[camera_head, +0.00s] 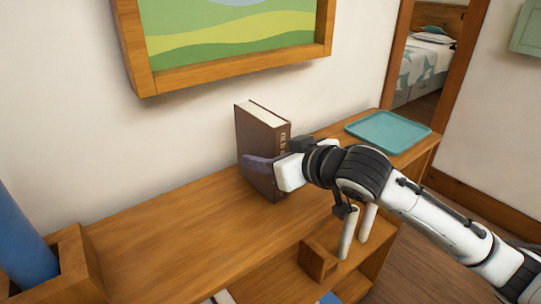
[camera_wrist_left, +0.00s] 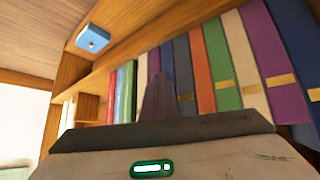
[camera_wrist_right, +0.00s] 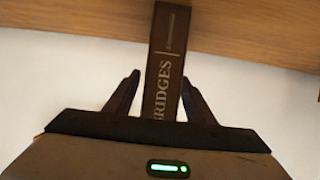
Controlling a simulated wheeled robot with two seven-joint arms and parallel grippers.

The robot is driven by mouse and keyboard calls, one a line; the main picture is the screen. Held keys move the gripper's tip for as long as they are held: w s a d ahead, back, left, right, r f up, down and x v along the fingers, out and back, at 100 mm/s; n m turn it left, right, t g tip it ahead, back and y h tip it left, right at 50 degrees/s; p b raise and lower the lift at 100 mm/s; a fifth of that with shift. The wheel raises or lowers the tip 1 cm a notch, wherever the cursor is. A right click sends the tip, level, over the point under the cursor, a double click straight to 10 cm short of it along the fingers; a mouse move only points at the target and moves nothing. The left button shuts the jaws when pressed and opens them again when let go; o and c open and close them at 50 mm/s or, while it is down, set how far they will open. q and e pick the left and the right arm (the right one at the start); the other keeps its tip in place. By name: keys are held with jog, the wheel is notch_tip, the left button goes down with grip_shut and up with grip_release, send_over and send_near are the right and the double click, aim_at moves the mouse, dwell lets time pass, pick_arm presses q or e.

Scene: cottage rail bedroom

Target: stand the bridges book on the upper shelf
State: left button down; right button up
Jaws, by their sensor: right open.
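The bridges book (camera_head: 262,130) is dark brown and stands upright on the wooden shelf top (camera_head: 165,235), near the wall. Its spine, with part of the title readable, shows in the right wrist view (camera_wrist_right: 167,60). My right gripper (camera_head: 262,163) is at the book, open, with one finger on each side of the spine in the right wrist view (camera_wrist_right: 160,80). I cannot tell whether the fingers touch the covers. My left gripper (camera_wrist_left: 160,82) shows only in its own wrist view, its fingers together with nothing between them, before a row of books.
A teal tray (camera_head: 388,131) lies on the shelf top to the right. A blue cylinder (camera_head: 22,240) stands in a wooden box at the left. A framed picture (camera_head: 230,45) hangs above. The shelf top left of the book is clear. A small blue box (camera_wrist_left: 92,38) shows in the left wrist view.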

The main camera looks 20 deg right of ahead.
jog(key=shift+s+r, duration=0.1)
jog(key=shift+r, duration=0.15)
jog(key=v, duration=1.1)
jog(key=shift+s+d, duration=0.15)
jog(key=shift+s, duration=0.2)
jog(key=shift+s, duration=0.1)
